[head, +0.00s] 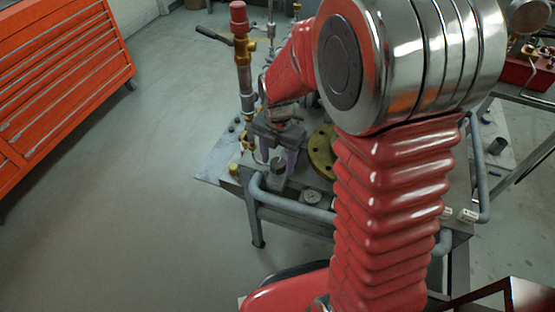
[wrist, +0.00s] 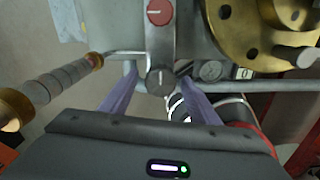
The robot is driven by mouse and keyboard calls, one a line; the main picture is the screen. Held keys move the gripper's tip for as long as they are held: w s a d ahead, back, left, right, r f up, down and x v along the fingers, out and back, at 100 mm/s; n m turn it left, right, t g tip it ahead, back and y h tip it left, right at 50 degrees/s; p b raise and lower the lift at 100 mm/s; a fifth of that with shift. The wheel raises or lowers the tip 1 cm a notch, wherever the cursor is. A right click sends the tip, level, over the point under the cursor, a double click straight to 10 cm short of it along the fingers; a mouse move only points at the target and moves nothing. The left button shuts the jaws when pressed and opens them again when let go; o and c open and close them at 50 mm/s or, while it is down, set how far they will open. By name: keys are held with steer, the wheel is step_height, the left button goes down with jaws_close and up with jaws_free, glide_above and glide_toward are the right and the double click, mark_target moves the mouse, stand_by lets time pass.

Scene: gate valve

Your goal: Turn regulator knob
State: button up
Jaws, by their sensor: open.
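A dark grey round knob (wrist: 160,80) with a pale pointer line sits on a grey metal strip in the wrist view. I take it as the regulator knob. My gripper (wrist: 159,72) is open, with one purple finger on each side of the knob and visible gaps between. In the head view my gripper (head: 278,156) reaches down over the near left part of the bench, and the grey knob (head: 278,166) shows between its fingers. Whether the fingertips are level with the knob in depth I cannot tell. A red knob (wrist: 159,12) sits farther up the same strip.
A brass flange (wrist: 262,40) and a pressure gauge (wrist: 211,70) lie right of the knob. A ribbed pipe fitting (wrist: 55,85) lies left. A tall red-capped brass valve (head: 243,75) stands beside my gripper. A red tool cabinet (head: 60,75) is left; floor between is clear.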

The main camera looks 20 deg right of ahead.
steer(key=shift+c, duration=0.5)
steer(key=c, duration=0.9)
steer(key=shift+a, duration=0.1)
steer(key=shift+c, duration=0.3)
